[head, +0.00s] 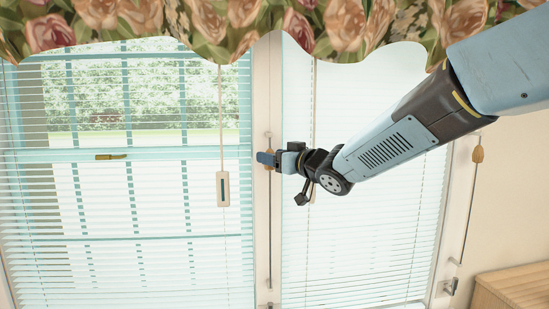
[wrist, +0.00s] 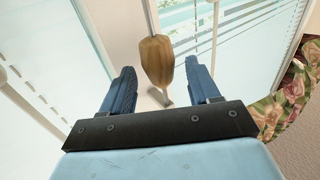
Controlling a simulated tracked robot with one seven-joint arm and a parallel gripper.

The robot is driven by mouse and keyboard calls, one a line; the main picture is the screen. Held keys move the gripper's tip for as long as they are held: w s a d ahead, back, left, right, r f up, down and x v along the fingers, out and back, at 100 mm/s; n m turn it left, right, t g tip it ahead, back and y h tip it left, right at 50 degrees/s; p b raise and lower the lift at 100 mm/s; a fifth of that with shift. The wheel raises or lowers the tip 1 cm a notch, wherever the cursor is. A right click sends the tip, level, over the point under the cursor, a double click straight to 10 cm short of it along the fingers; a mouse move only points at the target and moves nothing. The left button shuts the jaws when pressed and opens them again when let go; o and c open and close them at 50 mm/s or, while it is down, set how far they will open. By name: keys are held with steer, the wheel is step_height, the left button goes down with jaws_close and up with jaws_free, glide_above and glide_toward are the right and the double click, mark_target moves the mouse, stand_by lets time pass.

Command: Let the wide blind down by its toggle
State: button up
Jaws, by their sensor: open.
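The wide blind (head: 150,200) hangs over the left window in the head view, with its slats apart and the outdoors showing through. A brown wooden toggle (wrist: 157,60) hangs on a cord in the wrist view, between my two fingers with gaps on both sides. In the head view my gripper (head: 267,158) is in front of the post between the two blinds and hides most of this toggle. My gripper (wrist: 162,68) is open and holds nothing. I cannot tell how deep between the fingers the toggle sits.
A narrower blind (head: 350,230) hangs on the right. Another wooden toggle (head: 478,154) hangs on the right wall. A pale pull (head: 222,188) hangs before the wide blind. A floral valance (head: 240,25) runs along the top, and a wooden cabinet (head: 515,287) stands lower right.

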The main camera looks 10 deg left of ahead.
steer(key=v, duration=1.3)
steer(key=shift+s+d, duration=0.15)
steer(key=shift+d, duration=0.05)
steer(key=shift+d, duration=0.1)
steer(key=s+d+f+m+t+h, duration=0.15)
steer(key=d+m+h, duration=0.35)
steer(key=d, duration=0.5)
steer(key=w+d+f+m+t+h, duration=0.1)
steer(key=d+f+m+t+h, duration=0.15)
steer(key=d+h, duration=0.55)
steer(key=s+d+f+m+g, duration=0.1)
steer(key=s+d+f+g, duration=0.2)
steer(key=s, duration=0.3)
steer(key=s+d+f+m+g+h, duration=0.1)
steer(key=s+d+f+g, duration=0.2)
steer(key=s, duration=0.4)
steer(key=s+d+f+m+g, duration=0.1)
steer(key=s+d+f+g, duration=0.2)
steer(key=s, duration=0.3)
steer(key=shift+s+d+f, duration=0.25)
steer(key=shift+s+f, duration=0.05)
steer(key=shift+s, duration=0.1)
